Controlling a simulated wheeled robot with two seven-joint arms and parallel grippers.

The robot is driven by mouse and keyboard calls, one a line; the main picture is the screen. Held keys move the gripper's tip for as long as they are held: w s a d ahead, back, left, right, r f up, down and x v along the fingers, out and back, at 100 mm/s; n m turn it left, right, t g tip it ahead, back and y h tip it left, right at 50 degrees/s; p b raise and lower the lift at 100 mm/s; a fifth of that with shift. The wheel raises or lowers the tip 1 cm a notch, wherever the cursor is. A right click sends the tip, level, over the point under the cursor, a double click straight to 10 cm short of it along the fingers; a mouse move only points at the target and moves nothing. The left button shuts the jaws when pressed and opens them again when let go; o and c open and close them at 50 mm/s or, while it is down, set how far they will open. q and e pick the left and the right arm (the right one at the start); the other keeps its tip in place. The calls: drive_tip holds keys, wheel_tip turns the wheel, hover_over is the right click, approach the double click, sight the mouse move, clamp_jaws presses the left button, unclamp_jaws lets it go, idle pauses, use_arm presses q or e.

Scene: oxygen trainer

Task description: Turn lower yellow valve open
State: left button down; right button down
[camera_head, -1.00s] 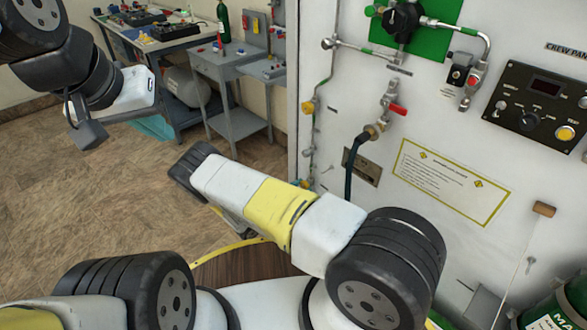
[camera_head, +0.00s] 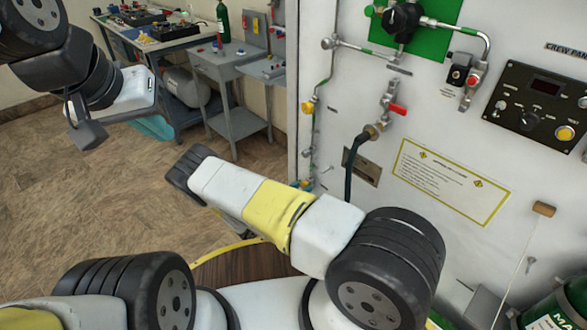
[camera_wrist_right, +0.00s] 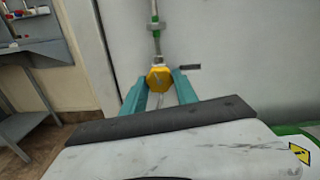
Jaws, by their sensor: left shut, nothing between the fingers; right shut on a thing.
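The lower yellow valve (camera_head: 304,184) is on the thin vertical pipe at the left edge of the white panel, partly hidden behind my right arm in the head view. In the right wrist view, the yellow valve knob (camera_wrist_right: 159,78) sits between the teal fingers of my right gripper (camera_wrist_right: 160,88), which is shut on it. The head view hides this gripper behind my forearm. An upper yellow valve (camera_head: 308,107) is higher on the same pipe. My left gripper (camera_head: 152,127), with teal fingers, is shut and empty at the upper left, away from the panel.
A red-handled valve (camera_head: 398,109) with a dark hose (camera_head: 350,165) is right of the pipe. A black control panel (camera_head: 535,108) and a wooden-handled tool (camera_head: 543,209) are further right. Grey workbenches (camera_head: 230,70) stand behind at left. The floor left of my right arm is clear.

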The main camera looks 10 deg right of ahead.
drive_tip(key=shift+n, duration=1.1)
drive_tip(key=c, duration=0.9)
unclamp_jaws()
drive_tip(key=shift+c, duration=0.2)
drive_tip(key=v, duration=0.8)
